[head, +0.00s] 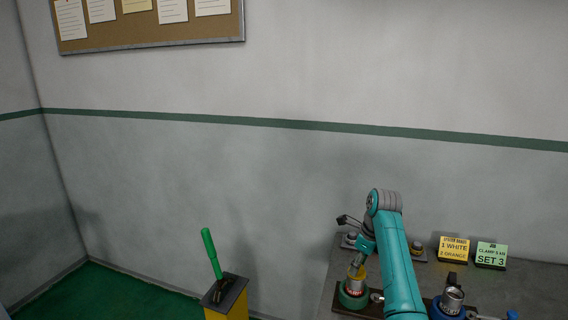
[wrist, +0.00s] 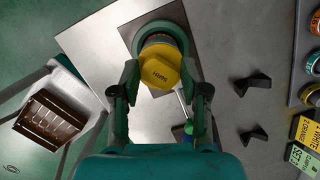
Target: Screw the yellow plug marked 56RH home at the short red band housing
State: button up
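The yellow plug marked 56RH (wrist: 159,70) has a hexagonal head and sits at the top of a housing in a round green vise (wrist: 160,30) in the wrist view. In the head view the plug (head: 356,271) is on the metal housing with a red band (head: 355,292), upright in the green vise. My gripper (wrist: 160,72) has one finger on each side of the plug's head, and both appear to touch it. In the head view my gripper (head: 359,262) is right above the housing. The thread is hidden.
A second housing (head: 452,297) stands in a blue vise to the right. A yellow sign (head: 454,249) and a green sign reading SET 3 (head: 491,255) stand at the bench's back. A green-handled lever (head: 211,253) is on the left. A brown crate (wrist: 50,117) shows in the wrist view.

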jog(key=shift+o, duration=0.3)
jog(key=shift+r, duration=1.15)
